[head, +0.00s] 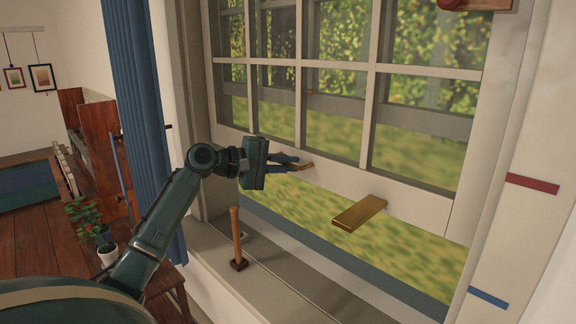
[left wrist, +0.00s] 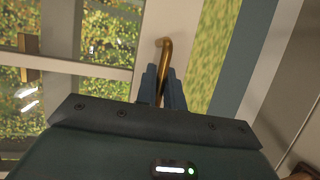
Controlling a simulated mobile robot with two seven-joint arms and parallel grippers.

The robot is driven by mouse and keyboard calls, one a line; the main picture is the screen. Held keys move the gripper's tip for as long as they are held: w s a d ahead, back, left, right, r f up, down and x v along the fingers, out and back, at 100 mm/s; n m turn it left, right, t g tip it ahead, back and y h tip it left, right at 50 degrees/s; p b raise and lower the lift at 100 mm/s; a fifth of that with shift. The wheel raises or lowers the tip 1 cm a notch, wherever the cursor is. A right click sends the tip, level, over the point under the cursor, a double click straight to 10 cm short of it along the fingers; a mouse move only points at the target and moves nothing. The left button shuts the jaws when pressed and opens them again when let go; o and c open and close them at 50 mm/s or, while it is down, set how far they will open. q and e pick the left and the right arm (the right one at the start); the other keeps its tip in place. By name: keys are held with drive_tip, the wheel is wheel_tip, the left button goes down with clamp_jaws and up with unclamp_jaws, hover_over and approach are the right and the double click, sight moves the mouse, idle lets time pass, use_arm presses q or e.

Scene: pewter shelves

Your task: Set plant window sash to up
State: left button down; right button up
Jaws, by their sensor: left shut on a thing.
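The white window sash (head: 410,200) has several panes and stands partly raised, with an open gap between its bottom rail and the sill (head: 330,295). On the right jamb, the rail's end lies between a red mark (head: 532,184) and a blue mark (head: 488,298). My left gripper (head: 300,163) is shut on a brass handle (head: 308,167) on the bottom rail. The bent handle also shows between the fingers in the left wrist view (left wrist: 166,52). A flat brass plate (head: 360,212) juts from the rail farther right. My right gripper is out of view.
A wooden-handled tool (head: 237,235) stands upright on the sill below my left gripper. A blue curtain (head: 140,110) hangs left of the window. A potted plant (head: 88,222) stands at the left. A wooden piece with a red knob (head: 450,3) sits at the top right.

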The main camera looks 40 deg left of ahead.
use_arm(q)
drive_tip(key=c, duration=1.5)
unclamp_jaws()
drive_tip(key=shift+f, duration=0.1)
drive_tip(key=b+v, duration=0.3)
drive_tip(key=v, duration=1)
drive_tip(key=shift+b, duration=0.3)
